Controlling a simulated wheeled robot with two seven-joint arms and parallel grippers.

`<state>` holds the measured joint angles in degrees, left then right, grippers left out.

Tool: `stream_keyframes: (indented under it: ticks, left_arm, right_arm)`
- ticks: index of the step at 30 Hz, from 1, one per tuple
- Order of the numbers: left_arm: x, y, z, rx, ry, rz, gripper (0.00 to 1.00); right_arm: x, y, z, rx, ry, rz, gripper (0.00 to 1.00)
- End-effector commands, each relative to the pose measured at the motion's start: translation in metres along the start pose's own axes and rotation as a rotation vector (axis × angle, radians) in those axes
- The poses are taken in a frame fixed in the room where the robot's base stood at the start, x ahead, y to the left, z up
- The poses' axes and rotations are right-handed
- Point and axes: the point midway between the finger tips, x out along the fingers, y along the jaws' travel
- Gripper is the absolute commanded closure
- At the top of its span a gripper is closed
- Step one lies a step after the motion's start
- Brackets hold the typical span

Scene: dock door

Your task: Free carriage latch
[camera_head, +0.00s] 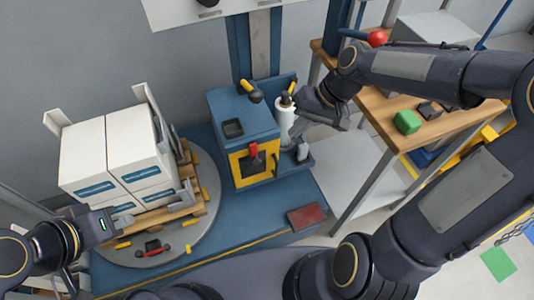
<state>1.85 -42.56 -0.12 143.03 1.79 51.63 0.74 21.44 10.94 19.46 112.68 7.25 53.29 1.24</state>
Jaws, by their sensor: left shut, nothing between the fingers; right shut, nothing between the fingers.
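A blue carriage (228,104) stands in front of the blue mast at centre. Its front has a yellow-framed window (236,165) with a red lever (253,151). A black and yellow handle (250,91) sits at the carriage's top; I cannot tell which part is the latch. A white film roll (285,121) stands upright at the carriage's right. My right gripper (306,124) is shut and empty just right of the roll; I cannot tell if it touches. My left gripper (121,224) is shut and empty low at left, by the pallet's near edge.
White cartons (115,155) stand on a wooden pallet (198,208) on a grey turntable (208,226). A red pad (306,216) lies on the blue base. A wooden bench (376,110) at right holds a green block (407,122). My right arm spans the right side.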

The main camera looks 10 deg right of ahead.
Motion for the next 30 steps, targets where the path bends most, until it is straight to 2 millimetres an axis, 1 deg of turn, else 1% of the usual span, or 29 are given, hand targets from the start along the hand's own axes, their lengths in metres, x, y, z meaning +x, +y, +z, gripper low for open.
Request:
stream_keyframes:
  ticks: [5,12,14,18,21,24,30]
  left_arm:
    - [0.004,-0.002,0.002,0.0,0.0,0.0,1.0]
    - [0.009,-0.004,0.004,0.0,0.0,0.0,1.0]
    - [0.01,-0.004,0.005,0.0,0.0,0.0,1.0]
    - [0.01,-0.005,0.005,0.0,0.0,0.0,1.0]
    - [0.011,-0.005,0.005,0.0,0.0,0.0,1.0]
    - [0.011,-0.005,0.005,0.0,0.0,0.0,1.0]
    - [0.011,-0.005,0.005,0.0,0.0,0.0,1.0]
  right_arm:
    - [0.032,0.0,0.002,0.0,-0.008,-0.001,1.0]
    - [0.085,0.0,0.002,-0.002,-0.007,-0.001,1.0]
    - [0.096,0.0,0.002,-0.001,-0.006,-0.002,1.0]
    - [0.116,-0.007,0.002,-0.001,-0.005,-0.001,1.0]
    - [0.125,-0.009,0.001,-0.002,-0.003,0.0,1.0]
    - [0.129,-0.011,0.001,0.0,-0.002,0.0,1.0]
    - [0.131,-0.012,0.001,0.0,0.0,0.0,1.0]
